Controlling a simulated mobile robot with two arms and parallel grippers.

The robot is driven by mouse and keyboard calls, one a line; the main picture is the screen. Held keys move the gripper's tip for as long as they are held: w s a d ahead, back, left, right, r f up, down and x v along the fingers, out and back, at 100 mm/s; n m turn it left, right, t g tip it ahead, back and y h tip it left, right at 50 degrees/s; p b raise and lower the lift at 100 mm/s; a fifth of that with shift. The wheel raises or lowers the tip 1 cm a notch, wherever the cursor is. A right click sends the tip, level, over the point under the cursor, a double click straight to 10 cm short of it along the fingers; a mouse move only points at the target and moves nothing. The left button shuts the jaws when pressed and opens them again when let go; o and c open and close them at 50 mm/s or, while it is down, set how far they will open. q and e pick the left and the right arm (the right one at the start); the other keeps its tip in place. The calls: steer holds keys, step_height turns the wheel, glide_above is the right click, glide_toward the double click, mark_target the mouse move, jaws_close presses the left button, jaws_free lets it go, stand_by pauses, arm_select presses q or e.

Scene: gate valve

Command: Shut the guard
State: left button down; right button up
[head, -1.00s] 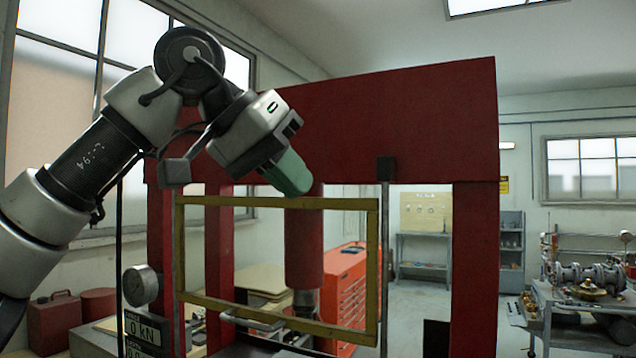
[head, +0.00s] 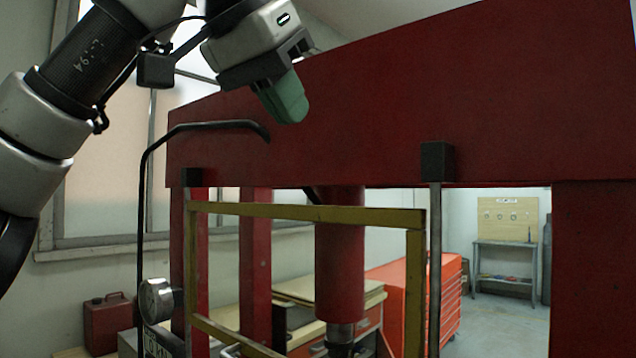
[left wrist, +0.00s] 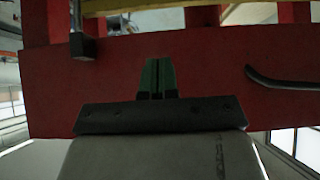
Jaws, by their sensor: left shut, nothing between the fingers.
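The guard is a yellow rectangular frame (head: 300,212) at the front of a red press (head: 420,120), with its top bar just below the red crossbeam. Its lower part runs out of the head view, where a pale handle (head: 232,350) partly shows. My left gripper (head: 290,100) has green fingers, shut and empty. It is above the guard in the picture, against the crossbeam, apart from the frame. In the left wrist view the closed fingers (left wrist: 158,78) point at the red beam, and a yellow bar (left wrist: 135,5) shows at the top edge. My right gripper is out of view.
Dark vertical rods, one with a black top block (head: 437,160), flank the guard. A red cylinder (head: 340,255) hangs behind it. A bent black hose (head: 215,125) and a pressure gauge (head: 157,300) are at left. An orange cabinet (head: 410,290) stands behind.

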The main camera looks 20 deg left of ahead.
arm_select(q)
steer(key=x, duration=0.7)
steer(key=shift+w+r, duration=0.1)
steer(key=shift+w, duration=0.3)
step_height(320, 180, down, 3)
steer(key=shift+r, duration=0.1)
steer(key=shift+d+f+p, duration=0.1)
steer(key=shift+f+p, duration=0.2)
steer(key=shift+f, duration=0.3)
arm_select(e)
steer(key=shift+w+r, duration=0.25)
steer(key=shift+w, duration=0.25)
arm_select(q)
steer(key=shift+s, duration=0.1)
